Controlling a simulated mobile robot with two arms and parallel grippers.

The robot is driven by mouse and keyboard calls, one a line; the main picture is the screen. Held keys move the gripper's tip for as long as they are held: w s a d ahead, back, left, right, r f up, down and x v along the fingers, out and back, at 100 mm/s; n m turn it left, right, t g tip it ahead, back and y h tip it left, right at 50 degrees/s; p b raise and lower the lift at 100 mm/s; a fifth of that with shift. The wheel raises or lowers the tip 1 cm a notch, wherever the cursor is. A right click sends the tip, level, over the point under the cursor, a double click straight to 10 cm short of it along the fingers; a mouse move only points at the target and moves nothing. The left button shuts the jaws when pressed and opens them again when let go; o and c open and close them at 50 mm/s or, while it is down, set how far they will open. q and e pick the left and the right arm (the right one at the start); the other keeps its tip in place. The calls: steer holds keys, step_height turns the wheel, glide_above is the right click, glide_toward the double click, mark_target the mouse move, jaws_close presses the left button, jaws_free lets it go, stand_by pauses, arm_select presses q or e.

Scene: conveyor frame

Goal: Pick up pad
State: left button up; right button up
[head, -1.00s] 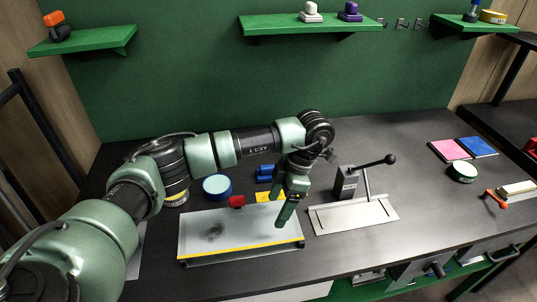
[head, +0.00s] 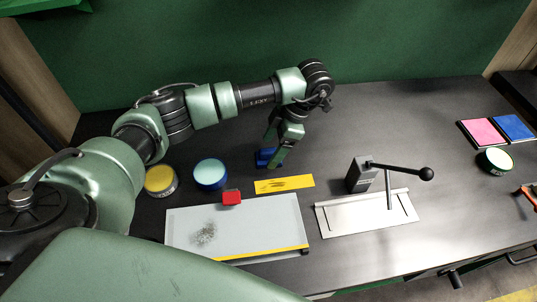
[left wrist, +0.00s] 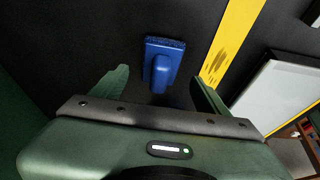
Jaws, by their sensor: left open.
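A small blue block-shaped pad with a handle and a dark fuzzy edge (left wrist: 161,64) lies on the black table. It shows in the head view (head: 264,157), partly hidden behind my left gripper (head: 274,154). My left gripper is open, pointing down at it. In the left wrist view the pad lies ahead, between the lines of the two fingers (left wrist: 160,80), and nothing is held. My right gripper is not in view.
A yellow strip (head: 297,182) lies beside the blue pad. Two round tins, a blue one (head: 210,174) and a yellow one (head: 160,180), stand left. A lever press (head: 362,174) and pink (head: 482,132) and blue (head: 514,127) flat pads are right.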

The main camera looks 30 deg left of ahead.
mark_target(268, 150)
arm_select(q)
steer(key=shift+x, duration=1.1)
steer(key=shift+a+f, duration=0.1)
steer(key=shift+f, duration=0.2)
steer(key=c, duration=1.4)
steer(key=shift+c, duration=0.2)
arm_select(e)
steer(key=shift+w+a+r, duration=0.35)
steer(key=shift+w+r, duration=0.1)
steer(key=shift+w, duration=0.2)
arm_select(q)
steer(key=shift+r, duration=0.1)
